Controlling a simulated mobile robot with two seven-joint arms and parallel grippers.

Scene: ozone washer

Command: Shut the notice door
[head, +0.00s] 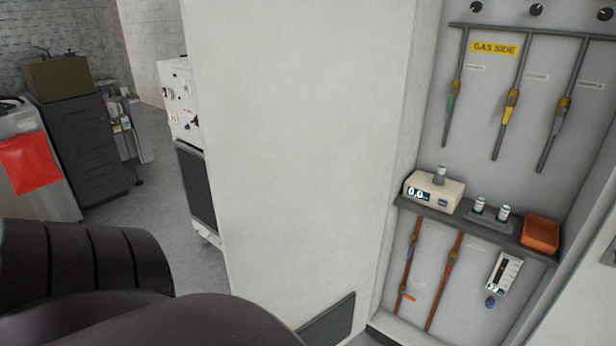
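A large plain white panel (300,130) stands upright in the middle of the head view, at the left of an open recess (545,95). I cannot tell whether this panel is the notice door or a fixed wall; no notice shows on it. A dark arm link of mine fills the lower left. Neither gripper is in view.
The recess holds pipes with valves under a "GAS SIDE" label (494,49). Its shelf (470,228) carries a white meter (434,192), small vials and an orange tray (540,235). A grey drawer cabinet (85,150) stands at left; grey floor (175,225) is clear between.

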